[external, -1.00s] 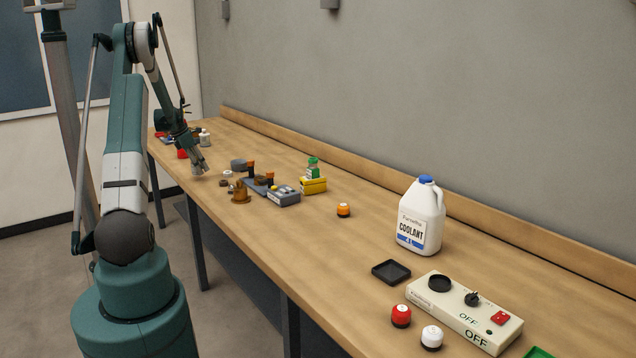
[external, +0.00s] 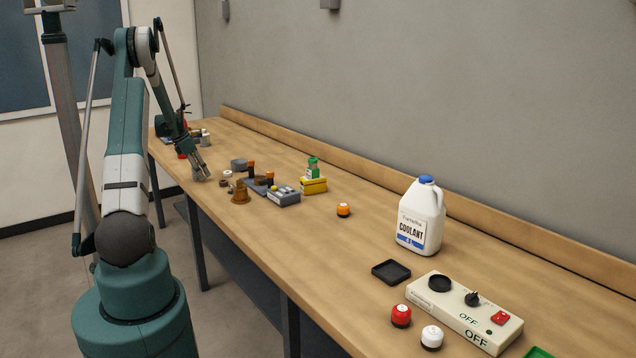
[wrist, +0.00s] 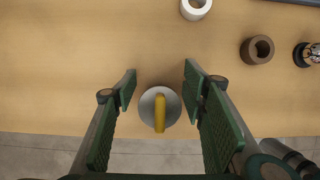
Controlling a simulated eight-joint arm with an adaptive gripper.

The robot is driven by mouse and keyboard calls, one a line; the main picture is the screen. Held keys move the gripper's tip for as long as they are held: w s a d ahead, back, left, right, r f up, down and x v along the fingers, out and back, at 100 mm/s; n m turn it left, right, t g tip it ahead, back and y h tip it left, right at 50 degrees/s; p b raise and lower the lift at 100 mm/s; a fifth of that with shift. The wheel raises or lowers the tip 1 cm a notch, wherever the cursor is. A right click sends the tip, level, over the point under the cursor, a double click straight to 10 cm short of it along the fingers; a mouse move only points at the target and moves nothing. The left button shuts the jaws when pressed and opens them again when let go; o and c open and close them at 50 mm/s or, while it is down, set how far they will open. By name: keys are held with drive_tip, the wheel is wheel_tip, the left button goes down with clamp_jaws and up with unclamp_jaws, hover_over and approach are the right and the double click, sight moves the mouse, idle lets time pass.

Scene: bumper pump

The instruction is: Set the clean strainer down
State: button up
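A round grey disc with a yellow bar handle, which looks like the strainer (wrist: 147,112), is near the bench's front edge in the wrist view. My gripper (wrist: 159,82) is open, with its green-padded fingers on either side of the disc. Gaps show between the disc and both fingers, so neither appears to touch it. In the external view my gripper (external: 202,174) is low over the bench's front edge at the far end. The strainer cannot be made out there.
A white ring (wrist: 195,9) and a brown ring (wrist: 257,50) lie nearby. A brass-coloured part (external: 240,193) and a grey tray (external: 284,197) are to the right. The coolant jug (external: 420,218) and control box (external: 464,312) are farther along.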

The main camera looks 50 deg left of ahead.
drive_tip(key=shift+r, duration=0.1)
drive_tip(key=p+v, duration=0.1)
drive_tip(key=v, duration=1.1)
drive_tip(key=shift+r, duration=0.15)
idle(1.0)
